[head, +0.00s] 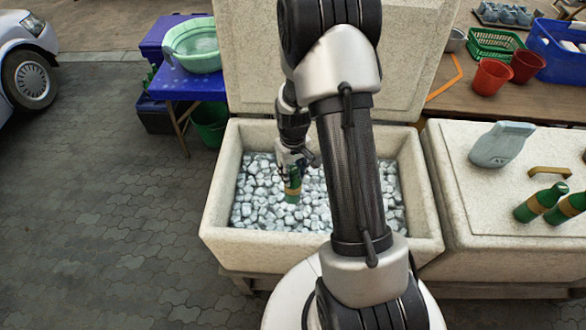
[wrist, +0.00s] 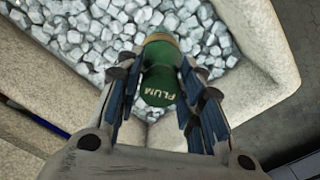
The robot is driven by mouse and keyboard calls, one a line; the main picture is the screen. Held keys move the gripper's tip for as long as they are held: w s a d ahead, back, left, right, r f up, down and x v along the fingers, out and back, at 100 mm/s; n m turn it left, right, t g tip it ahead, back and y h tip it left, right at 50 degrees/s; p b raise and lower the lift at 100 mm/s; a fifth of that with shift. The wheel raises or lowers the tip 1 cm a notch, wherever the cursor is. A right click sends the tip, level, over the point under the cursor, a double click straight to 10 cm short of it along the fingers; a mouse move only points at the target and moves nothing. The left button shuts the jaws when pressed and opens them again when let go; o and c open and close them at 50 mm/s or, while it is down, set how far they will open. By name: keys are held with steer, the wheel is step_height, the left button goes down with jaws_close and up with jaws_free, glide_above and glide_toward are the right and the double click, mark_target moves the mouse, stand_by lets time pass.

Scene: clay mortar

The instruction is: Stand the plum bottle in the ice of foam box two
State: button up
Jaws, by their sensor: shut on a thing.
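My gripper (head: 291,165) is shut on the plum bottle (head: 292,188), a green bottle with a gold-brown band. In the wrist view the word PLUM shows on the bottle (wrist: 161,84) between the two blue-padded fingers of my gripper (wrist: 163,70). The bottle is roughly upright, over the left-middle part of the ice (head: 262,210) in an open foam box (head: 222,208). I cannot tell whether its base touches the ice. No number shows on the box. My arm hides part of the ice and the right side of the box.
The box's raised lid (head: 248,60) stands behind it. A blue table (head: 190,86) with a green basin (head: 193,45) stands back left. Open paving lies at left.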

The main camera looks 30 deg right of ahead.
step_height(320, 180, down, 15)
steer(key=b, duration=1)
steer(key=shift+r+b, duration=0.1)
steer(key=shift+b, duration=0.2)
steer(key=shift+f+b, duration=0.3)
steer(key=shift+b, duration=0.05)
stand_by(0.4)
steer(key=o, duration=1.1)
steer(key=shift+o, duration=0.4)
steer(key=o, duration=0.4)
steer(key=shift+o, duration=0.2)
step_height(320, 180, up, 27)
steer(key=p, duration=1.8)
